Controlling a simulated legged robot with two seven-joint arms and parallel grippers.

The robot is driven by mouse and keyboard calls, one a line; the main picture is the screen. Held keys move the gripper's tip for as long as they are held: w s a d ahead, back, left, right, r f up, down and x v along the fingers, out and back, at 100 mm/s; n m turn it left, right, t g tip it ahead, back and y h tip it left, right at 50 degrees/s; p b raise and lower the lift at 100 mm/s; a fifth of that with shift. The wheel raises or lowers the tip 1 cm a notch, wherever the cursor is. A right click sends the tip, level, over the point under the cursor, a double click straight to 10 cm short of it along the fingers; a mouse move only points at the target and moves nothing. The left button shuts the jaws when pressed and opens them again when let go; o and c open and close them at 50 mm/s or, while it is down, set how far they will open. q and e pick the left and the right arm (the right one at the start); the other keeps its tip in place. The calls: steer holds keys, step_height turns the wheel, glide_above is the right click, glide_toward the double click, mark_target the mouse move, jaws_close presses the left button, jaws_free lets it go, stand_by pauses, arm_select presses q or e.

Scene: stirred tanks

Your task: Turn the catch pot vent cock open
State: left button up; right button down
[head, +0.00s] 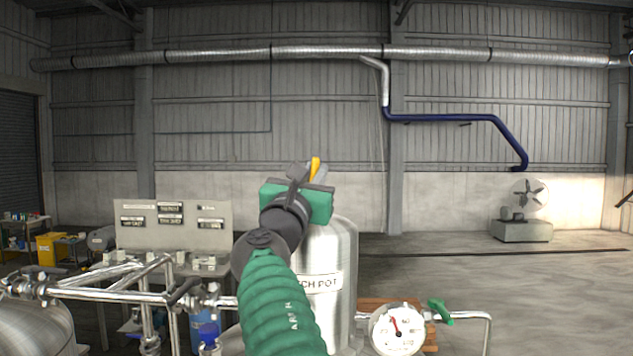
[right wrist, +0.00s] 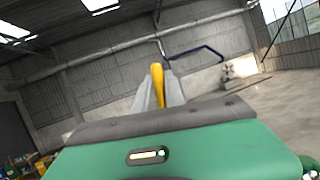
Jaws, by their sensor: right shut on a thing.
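The catch pot (head: 340,270) is a brushed steel vessel with a white label, partly hidden behind my right arm. A yellow handle (head: 315,167), which looks like the vent cock's lever, shows above the pot between the fingers of my right gripper (head: 312,172). In the right wrist view the yellow handle (right wrist: 158,86) stands upright between the two grey fingers (right wrist: 160,92), which are shut on it. The cock's body is hidden behind the gripper. My left gripper is in neither view.
A white-faced gauge (head: 397,330) and a green-handled valve (head: 440,311) are right of the pot. Steel pipes (head: 120,290) run at the left before a grey labelled panel (head: 173,226). A fan (head: 527,195) stands far back right. Open floor lies behind the gauge.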

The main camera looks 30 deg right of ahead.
steer(key=shift+r+n, duration=0.2)
steer(key=shift+n, duration=0.1)
steer(key=c, duration=1.7)
jaws_free()
steer(key=shift+c, duration=0.2)
steer(key=shift+o, duration=0.2)
steer(key=shift+w+f, duration=0.1)
steer(key=shift+f, duration=0.05)
steer(key=shift+f, duration=0.15)
steer(key=b+v, duration=1.3)
steer(key=v, duration=0.3)
steer(key=shift+s+a, duration=0.2)
steer(key=shift+a, duration=0.05)
